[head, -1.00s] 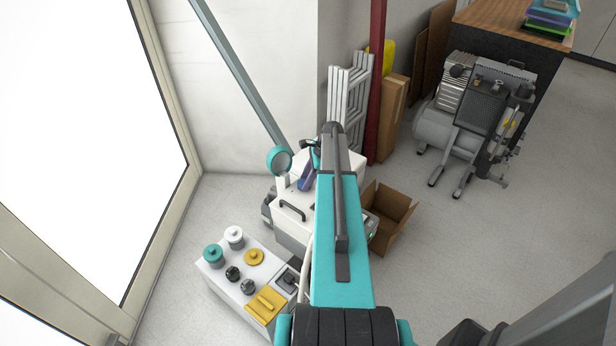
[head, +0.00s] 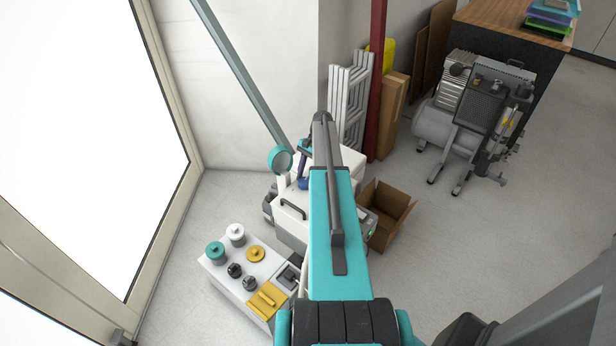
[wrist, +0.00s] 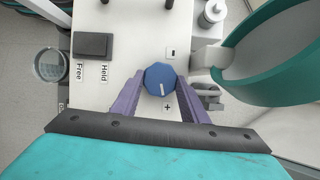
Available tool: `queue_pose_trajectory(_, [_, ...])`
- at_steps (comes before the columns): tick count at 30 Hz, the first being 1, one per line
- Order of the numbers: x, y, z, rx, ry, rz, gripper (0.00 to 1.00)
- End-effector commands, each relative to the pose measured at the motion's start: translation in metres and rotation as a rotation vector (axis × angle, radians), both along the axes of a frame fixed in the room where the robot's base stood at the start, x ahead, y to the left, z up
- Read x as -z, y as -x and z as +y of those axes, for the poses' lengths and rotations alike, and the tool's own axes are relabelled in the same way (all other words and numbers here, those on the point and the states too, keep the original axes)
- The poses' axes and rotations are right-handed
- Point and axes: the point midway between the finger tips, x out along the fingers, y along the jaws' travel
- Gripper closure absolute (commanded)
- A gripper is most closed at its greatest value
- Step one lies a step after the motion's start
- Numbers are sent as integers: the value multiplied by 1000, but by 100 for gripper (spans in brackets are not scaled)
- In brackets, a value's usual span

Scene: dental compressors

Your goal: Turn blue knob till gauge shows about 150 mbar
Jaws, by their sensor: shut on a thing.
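The blue knob (wrist: 159,78) sits on the white machine panel (wrist: 125,40) in the wrist view. It is faceted, with a white pointer line at its lower edge, between a "-" mark above and a "+" mark below. My gripper (wrist: 160,90) has its purple fingers on both sides of the knob and is shut on it. In the head view, part of the blue knob (head: 303,184) shows beside my arm on the white machine. The round teal-rimmed gauge (head: 281,160) stands at the machine's back left. Its face is too small to read there; the wrist view shows no readable dial.
A black switch (wrist: 93,45) labelled "Held" and "Free" is on the panel. A white stand (head: 222,262) with several coloured knobs is at front left. An open cardboard box (head: 393,212) stands right of the machine. A compressor (head: 470,120) is farther back.

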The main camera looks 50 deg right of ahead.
Motion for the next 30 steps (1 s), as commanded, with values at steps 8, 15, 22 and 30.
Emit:
queue_pose_trajectory(8, [1, 2, 1, -22, -2, 5, 82])
queue_pose_trajectory(15, [1, 2, 1, -21, -2, 6, 55])
queue_pose_trajectory(22, [1, 1, 1, -20, -1, 4, 41])
queue_pose_trajectory(30, [-2, 0, -1, -19, 0, 2, 41])
